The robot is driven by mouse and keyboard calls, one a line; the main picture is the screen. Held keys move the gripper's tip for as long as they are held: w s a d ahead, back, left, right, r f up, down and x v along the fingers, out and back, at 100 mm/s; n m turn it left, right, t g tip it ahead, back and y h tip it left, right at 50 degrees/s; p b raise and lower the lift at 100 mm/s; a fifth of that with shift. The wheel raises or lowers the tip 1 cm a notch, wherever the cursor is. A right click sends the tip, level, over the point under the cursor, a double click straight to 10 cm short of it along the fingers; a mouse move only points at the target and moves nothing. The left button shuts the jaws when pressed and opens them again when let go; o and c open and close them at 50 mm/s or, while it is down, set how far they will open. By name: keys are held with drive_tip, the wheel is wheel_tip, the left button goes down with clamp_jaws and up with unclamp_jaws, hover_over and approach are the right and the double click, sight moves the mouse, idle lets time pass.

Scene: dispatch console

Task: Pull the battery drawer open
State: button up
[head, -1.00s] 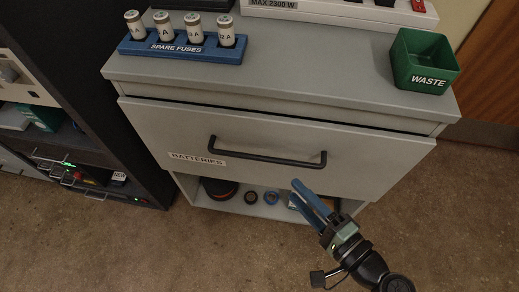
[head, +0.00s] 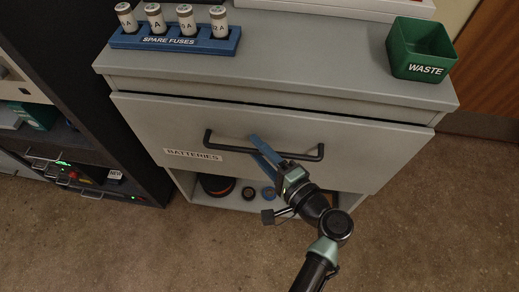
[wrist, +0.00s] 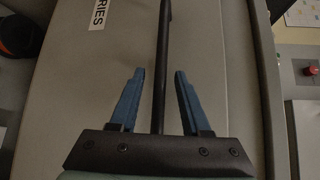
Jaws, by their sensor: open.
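The battery drawer (head: 330,128) has a wide grey front labelled BATTERIES (head: 192,155). A thin dark gap runs along its top edge. Its black bar handle (head: 304,155) runs across the front. My gripper (head: 256,146) is at the middle of the handle, with its blue fingers open. In the wrist view the handle (wrist: 166,45) passes between the two fingers of my gripper (wrist: 159,74), with space on both sides. The fingers are not closed on it. My gripper hides part of the handle in the head view.
A blue spare-fuse holder (head: 172,41) with several fuses and a green waste bin (head: 421,70) stand on the cabinet top. An open shelf with small rolls (head: 217,186) lies below the drawer. A dark rack (head: 100,110) stands at left. Floor in front is clear.

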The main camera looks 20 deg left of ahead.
clamp_jaws()
idle(1.4)
